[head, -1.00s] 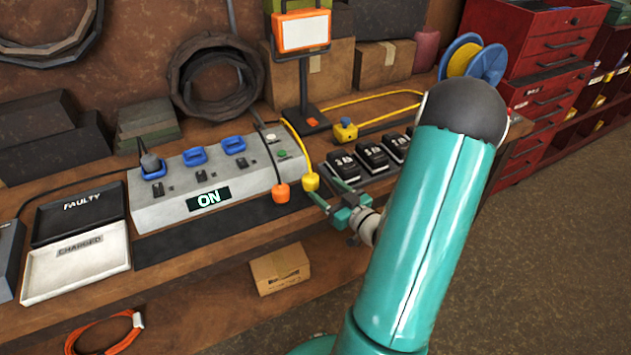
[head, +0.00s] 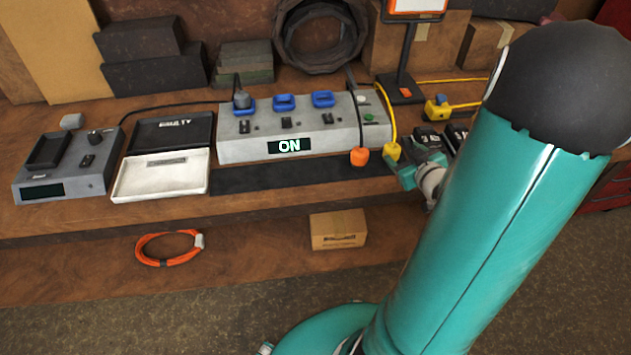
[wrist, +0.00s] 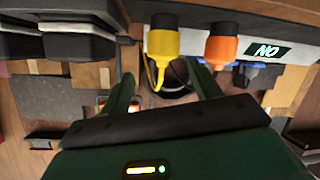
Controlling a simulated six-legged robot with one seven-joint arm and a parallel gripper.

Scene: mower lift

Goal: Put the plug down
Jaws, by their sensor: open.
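A yellow plug (head: 392,152) on a yellow cable and an orange plug (head: 359,157) are at the front right end of the grey power strip (head: 240,150). The strip's display reads ON. My gripper (head: 397,168) is beside the yellow plug. In the wrist view, which looks upside down, my gripper (wrist: 163,86) is open with nothing between its fingers. There the yellow plug (wrist: 164,45) appears just beyond the fingertips, roughly in line with the gap, and the orange plug (wrist: 221,50) is to its right. I cannot tell whether a finger touches the yellow plug.
Black battery packs (head: 428,138) stand close to my gripper on the right. A work lamp (head: 404,92) stands behind. Faulty (head: 170,132) and white (head: 160,178) trays and a charger (head: 65,170) are on the left. A small box (head: 338,230) and orange cable coil (head: 150,250) lie lower down.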

